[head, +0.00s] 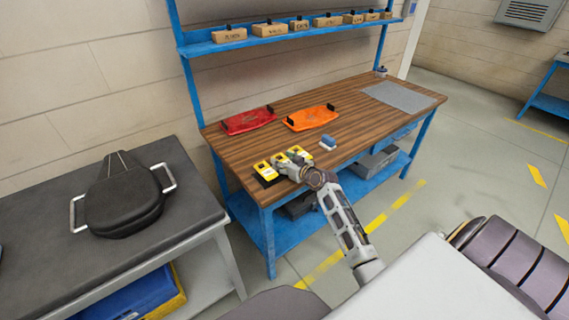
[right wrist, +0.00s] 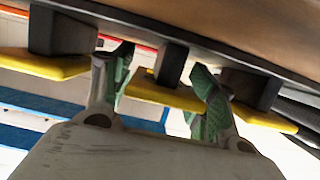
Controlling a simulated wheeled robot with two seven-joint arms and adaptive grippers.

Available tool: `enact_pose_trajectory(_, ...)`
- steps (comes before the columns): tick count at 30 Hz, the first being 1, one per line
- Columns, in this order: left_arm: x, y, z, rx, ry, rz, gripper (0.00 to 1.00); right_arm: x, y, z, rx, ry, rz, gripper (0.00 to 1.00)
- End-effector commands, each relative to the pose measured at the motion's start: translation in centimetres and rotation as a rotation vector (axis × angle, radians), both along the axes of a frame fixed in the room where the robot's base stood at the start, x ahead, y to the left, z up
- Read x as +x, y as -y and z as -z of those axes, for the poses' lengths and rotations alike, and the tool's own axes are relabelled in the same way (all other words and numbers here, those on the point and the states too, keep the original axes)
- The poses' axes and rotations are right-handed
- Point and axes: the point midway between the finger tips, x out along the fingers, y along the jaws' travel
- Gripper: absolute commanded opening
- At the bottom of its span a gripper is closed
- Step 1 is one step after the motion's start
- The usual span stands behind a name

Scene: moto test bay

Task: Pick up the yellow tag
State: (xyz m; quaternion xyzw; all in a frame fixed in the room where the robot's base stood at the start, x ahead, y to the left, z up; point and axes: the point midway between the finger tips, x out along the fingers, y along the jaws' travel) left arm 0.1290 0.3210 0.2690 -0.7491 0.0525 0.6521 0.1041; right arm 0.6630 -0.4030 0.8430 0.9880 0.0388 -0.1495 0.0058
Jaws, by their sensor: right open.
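Three yellow tags with dark blocks stand in a row on the front left part of the wooden bench: a left one (head: 264,170), a middle one (head: 280,161) and a right one (head: 300,152). My right gripper (head: 288,162) is at this row, open. In the right wrist view, the open fingers (right wrist: 160,90) stand on either side of the middle yellow tag (right wrist: 165,95) and its dark block, with gaps visible. Another yellow tag (right wrist: 45,64) lies outside the left finger and one (right wrist: 265,120) outside the right finger. My left gripper is out of view.
A blue shelf (head: 290,38) with several boxes is above. A black seat (head: 122,195) lies on the left table.

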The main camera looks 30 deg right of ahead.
Motion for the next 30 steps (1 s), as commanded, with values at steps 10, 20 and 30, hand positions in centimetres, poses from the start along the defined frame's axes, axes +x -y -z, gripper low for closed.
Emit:
enact_pose_trajectory(10, 0.1, -0.1, 0.0, 0.001, 0.0, 0.0, 0.29, 0.0, 0.0, 0.0, 0.0, 0.0, 0.0, 0.4)
enact_pose_trajectory(20, 0.1, -0.1, 0.0, 0.001, 0.001, 0.0, 0.29, 0.0, 0.0, 0.0, 0.0, 0.001, 0.0, 0.29)
enact_pose_trajectory(30, 0.0, -0.1, -0.2, 0.001, 0.001, 0.001, 0.29, 0.0, 0.0, -1.8, -0.001, 0.002, 0.0, 0.29)
